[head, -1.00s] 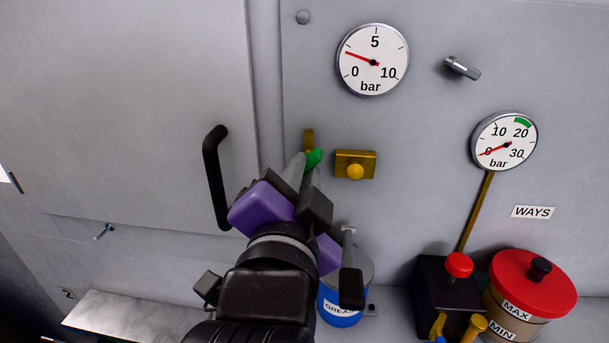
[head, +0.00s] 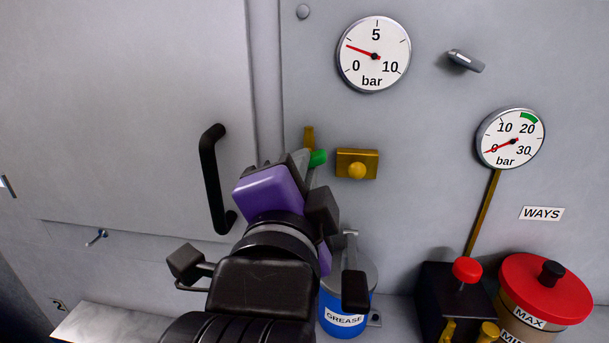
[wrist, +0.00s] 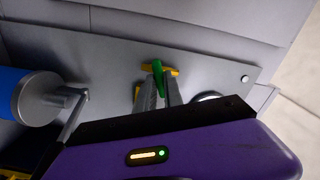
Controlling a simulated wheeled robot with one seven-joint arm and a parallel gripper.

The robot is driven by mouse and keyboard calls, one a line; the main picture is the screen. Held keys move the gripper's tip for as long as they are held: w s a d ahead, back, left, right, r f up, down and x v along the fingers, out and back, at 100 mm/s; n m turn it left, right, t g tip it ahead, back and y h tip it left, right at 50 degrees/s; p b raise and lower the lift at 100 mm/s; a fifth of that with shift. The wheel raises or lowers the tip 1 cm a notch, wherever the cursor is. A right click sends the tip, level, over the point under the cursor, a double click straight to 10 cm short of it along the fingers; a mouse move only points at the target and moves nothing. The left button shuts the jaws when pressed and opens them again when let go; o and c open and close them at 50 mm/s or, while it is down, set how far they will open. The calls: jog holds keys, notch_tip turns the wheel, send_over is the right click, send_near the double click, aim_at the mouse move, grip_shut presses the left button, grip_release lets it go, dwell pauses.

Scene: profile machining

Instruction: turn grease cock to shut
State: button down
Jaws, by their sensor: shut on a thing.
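The grease cock has a green handle (head: 318,158) at a brass fitting (head: 309,138) on the grey panel, left of a brass block with a round knob. My gripper (head: 306,166) is shut on the green handle, with the handle's end sticking out to the right of the fingers. In the wrist view the green handle (wrist: 157,70) stands between the two fingertips (wrist: 158,92), in front of the brass fitting (wrist: 174,72). The fingers and gripper body hide part of the cock in the head view.
A black door handle (head: 214,180) is close left of my gripper. The brass block (head: 357,164) is close right. A blue grease canister (head: 342,314) stands below. Two gauges (head: 374,54) (head: 510,139) are on the panel; a red-lidded pot (head: 545,290) is lower right.

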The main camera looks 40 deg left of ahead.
dwell(0.3)
jog(key=shift+f+m, duration=0.1)
jog(key=shift+m, duration=0.2)
jog(key=shift+f+m+b, duration=0.1)
jog(key=shift+m+b, duration=1.65)
jog(key=shift+m, duration=0.15)
jog(key=c, duration=1.3)
grip_release()
jog(key=shift+r, duration=0.2)
jog(key=shift+s, duration=0.1)
jog(key=v, duration=0.7)
